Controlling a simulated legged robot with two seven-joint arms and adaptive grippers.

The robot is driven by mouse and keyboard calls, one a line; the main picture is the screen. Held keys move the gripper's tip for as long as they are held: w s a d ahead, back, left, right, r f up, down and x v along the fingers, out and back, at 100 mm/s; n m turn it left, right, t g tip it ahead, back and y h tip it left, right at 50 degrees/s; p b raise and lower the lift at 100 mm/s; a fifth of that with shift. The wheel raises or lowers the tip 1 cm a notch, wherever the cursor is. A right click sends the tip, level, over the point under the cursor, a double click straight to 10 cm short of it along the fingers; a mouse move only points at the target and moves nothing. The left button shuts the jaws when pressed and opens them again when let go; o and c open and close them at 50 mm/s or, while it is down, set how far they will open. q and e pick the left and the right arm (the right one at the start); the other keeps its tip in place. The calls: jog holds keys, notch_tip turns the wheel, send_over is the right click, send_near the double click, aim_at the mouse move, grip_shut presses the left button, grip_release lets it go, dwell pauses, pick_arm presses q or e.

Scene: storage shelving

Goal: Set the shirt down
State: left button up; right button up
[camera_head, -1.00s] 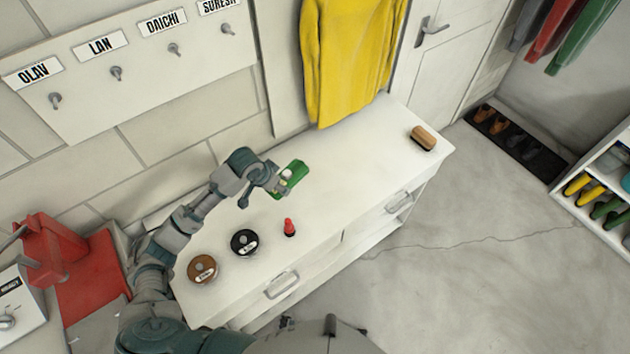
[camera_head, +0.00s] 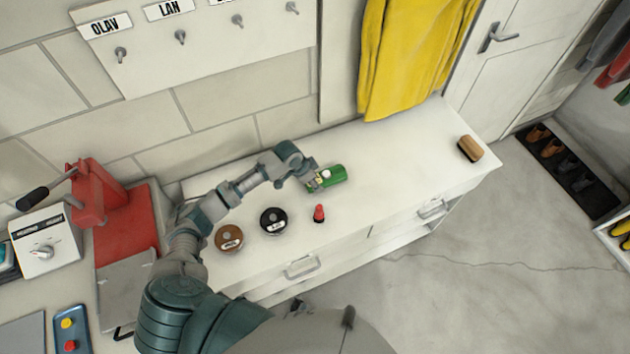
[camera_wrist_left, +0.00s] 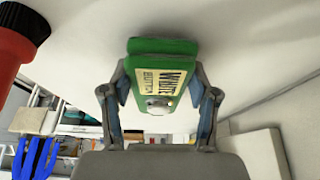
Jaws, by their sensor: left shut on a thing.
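A yellow garment (camera_head: 412,60), which looks like the shirt, hangs on the wall behind the white cabinet (camera_head: 400,165). My left gripper (camera_head: 313,184) is well apart from it, over the cabinet top. It is shut on a green container (camera_head: 338,174) with a pale label and a round whitish knob or cap. In the left wrist view the container (camera_wrist_left: 185,52) sits between the two fingers, and its label reads "WHITE BUTTON", partly cut off. I cannot tell whether the container touches the cabinet top. My right gripper is not in view.
On the cabinet stand a brown round tin (camera_head: 229,238), a black round tin (camera_head: 273,220), a small red bottle (camera_head: 319,213) and a brown brush (camera_head: 470,148). A red press (camera_head: 105,205) stands left.

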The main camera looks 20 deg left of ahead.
pick_arm(q)
jog(key=shift+f, duration=0.35)
jog(key=o, duration=1.2)
